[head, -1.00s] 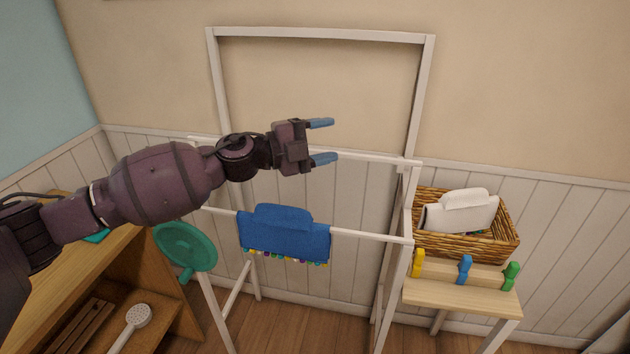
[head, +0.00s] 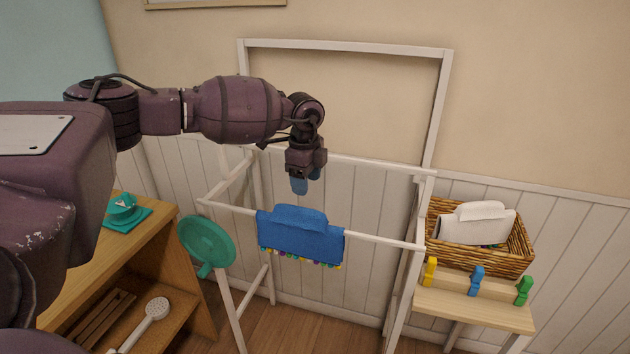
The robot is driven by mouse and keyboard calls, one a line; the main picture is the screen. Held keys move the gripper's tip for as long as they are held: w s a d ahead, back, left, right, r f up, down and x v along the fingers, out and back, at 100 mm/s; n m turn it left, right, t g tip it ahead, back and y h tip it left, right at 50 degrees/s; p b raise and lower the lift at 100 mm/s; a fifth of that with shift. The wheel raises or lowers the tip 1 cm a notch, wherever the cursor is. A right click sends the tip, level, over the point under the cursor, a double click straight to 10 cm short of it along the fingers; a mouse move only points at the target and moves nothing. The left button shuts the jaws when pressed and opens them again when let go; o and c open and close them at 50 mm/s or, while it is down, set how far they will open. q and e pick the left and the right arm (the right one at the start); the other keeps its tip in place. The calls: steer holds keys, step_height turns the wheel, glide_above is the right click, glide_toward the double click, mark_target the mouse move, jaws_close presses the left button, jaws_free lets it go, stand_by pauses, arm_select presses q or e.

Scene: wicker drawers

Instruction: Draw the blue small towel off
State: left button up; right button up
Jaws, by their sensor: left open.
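The blue small towel (head: 300,236) hangs over the front rail of the white drying rack (head: 385,239). Its lower edge has a fringe of coloured beads or pompoms. My left gripper (head: 302,184) points down just above and behind the towel's top edge in the picture, apart from it. It is open and empty; its blue fingertips overlap in this view, so the gap hardly shows. My right gripper is not in view.
A wicker basket (head: 515,250) with a white towel (head: 475,222) stands on a small wooden stand with yellow, blue and green pegs at right. A teal round object (head: 207,243) is left of the rack. A wooden shelf (head: 150,240) holds a shower brush (head: 152,312).

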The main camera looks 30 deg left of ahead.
mark_target(305, 209)
arm_select(q)
steer(key=shift+s+a+n, duration=0.2)
steer(key=shift+n, duration=0.3)
steer(key=shift+f+n, duration=0.15)
steer(key=shift+n, duration=0.15)
step_height(305, 209, down, 11)
steer(key=shift+r, duration=0.2)
steer(key=shift+c, duration=0.4)
